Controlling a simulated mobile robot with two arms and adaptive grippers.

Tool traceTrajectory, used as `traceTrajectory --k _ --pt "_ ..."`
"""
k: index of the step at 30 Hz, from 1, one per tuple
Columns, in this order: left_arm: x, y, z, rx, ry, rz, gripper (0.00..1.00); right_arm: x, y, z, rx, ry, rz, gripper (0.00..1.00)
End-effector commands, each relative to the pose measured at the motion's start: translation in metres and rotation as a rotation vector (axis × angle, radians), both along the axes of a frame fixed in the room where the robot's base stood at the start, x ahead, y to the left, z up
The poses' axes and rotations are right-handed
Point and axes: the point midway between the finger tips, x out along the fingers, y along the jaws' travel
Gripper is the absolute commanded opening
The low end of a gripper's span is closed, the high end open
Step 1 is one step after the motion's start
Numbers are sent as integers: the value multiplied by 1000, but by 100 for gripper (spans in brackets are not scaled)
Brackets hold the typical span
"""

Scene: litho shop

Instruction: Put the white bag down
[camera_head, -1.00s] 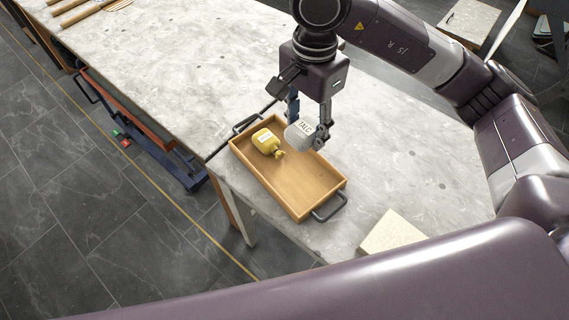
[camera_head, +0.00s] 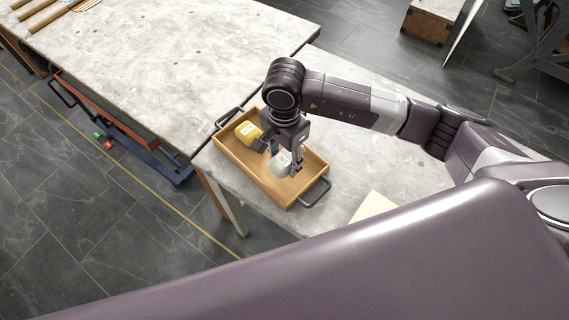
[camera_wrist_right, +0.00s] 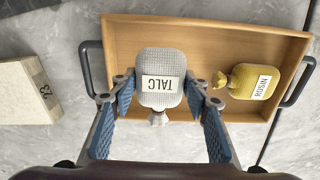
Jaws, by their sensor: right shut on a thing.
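The white bag, labelled TALC, (camera_head: 283,163) is held between the fingers of my right gripper (camera_head: 286,158). In the right wrist view the white bag (camera_wrist_right: 160,66) has a blue-padded finger on each side, and its tied neck points toward the gripper. It is inside the outline of the wooden tray (camera_wrist_right: 215,36); I cannot tell whether it touches the floor of the tray (camera_head: 256,176). A yellow bag labelled ROSIN (camera_wrist_right: 253,81) lies in the same tray. My left gripper is not in view.
The tray has dark handles at both ends and sits near the edge of the stone-topped table (camera_head: 355,165). A pale block marked 23 (camera_wrist_right: 22,83) lies beside it. The tabletop right of the tray is mostly clear. Rolls (camera_head: 38,20) lie far off at upper left.

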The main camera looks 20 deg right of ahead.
Motion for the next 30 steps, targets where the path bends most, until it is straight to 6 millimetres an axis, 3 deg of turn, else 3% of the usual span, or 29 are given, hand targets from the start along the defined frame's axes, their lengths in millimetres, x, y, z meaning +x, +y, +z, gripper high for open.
traceTrajectory --k 7,19,20,21,24,30 --pt "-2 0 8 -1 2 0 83 -1 0 -34 0 4 -1 23" --pt "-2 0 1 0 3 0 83 -1 0 -41 0 1 0 23" --pt "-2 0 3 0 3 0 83 -1 0 -40 0 1 0 46" --pt "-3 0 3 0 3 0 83 -1 0 -39 0 1 0 50" --pt "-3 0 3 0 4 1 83 -1 0 -39 0 1 0 60" --pt "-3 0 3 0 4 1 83 -1 0 -39 0 1 0 60"
